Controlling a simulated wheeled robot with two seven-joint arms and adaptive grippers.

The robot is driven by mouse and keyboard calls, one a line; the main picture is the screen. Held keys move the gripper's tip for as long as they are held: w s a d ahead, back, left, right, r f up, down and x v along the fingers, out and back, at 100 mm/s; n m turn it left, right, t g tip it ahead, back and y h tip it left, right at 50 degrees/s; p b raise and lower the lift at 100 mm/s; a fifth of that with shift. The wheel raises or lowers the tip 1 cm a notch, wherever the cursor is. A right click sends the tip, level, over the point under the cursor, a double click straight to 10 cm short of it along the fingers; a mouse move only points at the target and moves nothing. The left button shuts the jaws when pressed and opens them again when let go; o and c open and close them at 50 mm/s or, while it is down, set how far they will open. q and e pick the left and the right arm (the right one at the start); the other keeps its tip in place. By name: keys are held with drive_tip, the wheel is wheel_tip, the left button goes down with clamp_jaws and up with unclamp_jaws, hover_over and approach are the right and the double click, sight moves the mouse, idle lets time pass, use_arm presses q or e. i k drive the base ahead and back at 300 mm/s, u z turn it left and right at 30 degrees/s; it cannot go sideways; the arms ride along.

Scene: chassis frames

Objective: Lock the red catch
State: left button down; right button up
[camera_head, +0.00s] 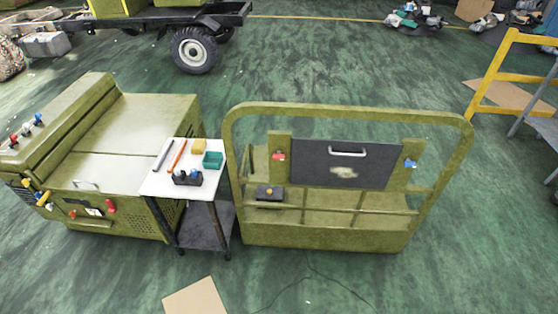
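The red catch (279,157) sits on the olive post at the left side of a dark grey panel (320,170). A blue catch (409,164) sits on the post at the panel's right side. The panel has a light handle (347,152) near its top and stands in an olive tubular frame (350,113). The red catch is too small to tell whether it is locked or unlocked. Neither of my grippers is in view.
A small white-topped cart (160,185) with tools and a green bin (212,160) stands left of the frame. An olive machine (130,130) is further left. A yellow stand (490,75) is at the right. The green floor in front is mostly clear, with cardboard (195,299).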

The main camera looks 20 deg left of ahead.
sight(280, 156)
drive_tip(key=u, duration=1.8)
drive_tip(key=i, duration=0.35)
drive_tip(key=z, duration=0.25)
